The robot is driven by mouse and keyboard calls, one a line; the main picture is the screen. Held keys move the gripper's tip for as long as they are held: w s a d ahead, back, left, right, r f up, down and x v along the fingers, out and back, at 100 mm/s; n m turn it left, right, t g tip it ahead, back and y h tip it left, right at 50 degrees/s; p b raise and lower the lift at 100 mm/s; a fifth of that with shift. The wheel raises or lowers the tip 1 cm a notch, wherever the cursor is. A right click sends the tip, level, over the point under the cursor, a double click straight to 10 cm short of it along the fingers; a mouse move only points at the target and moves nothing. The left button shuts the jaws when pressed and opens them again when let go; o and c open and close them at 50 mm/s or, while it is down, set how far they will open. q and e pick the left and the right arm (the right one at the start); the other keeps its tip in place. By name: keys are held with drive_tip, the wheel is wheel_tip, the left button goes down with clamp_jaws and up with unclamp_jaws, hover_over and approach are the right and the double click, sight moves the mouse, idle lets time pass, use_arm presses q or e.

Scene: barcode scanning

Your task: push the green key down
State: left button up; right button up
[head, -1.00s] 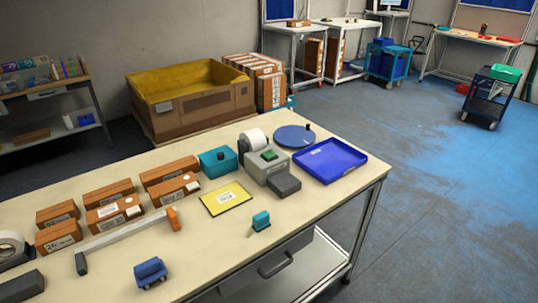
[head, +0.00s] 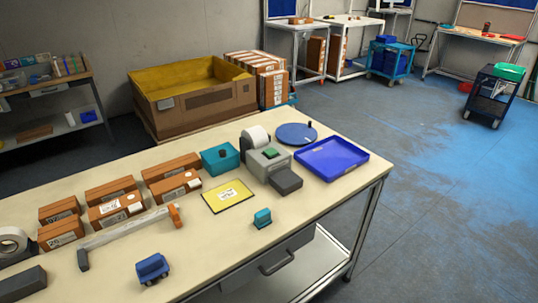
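The green key (head: 270,153) sits on top of a grey machine (head: 257,162) on the table. The machine has a white roll at its back and a dark grey block (head: 286,181) at its front. The key looks raised, though it is too small to tell its exact height. Neither of my grippers shows in the head view, and nothing covers the key.
On the table (head: 215,245), a blue tray (head: 331,160) and a round blue plate (head: 296,134) lie right of the machine. A teal box (head: 220,158) stands left of it, with a yellow card (head: 228,196) in front. Several brown boxes (head: 117,209) fill the left side.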

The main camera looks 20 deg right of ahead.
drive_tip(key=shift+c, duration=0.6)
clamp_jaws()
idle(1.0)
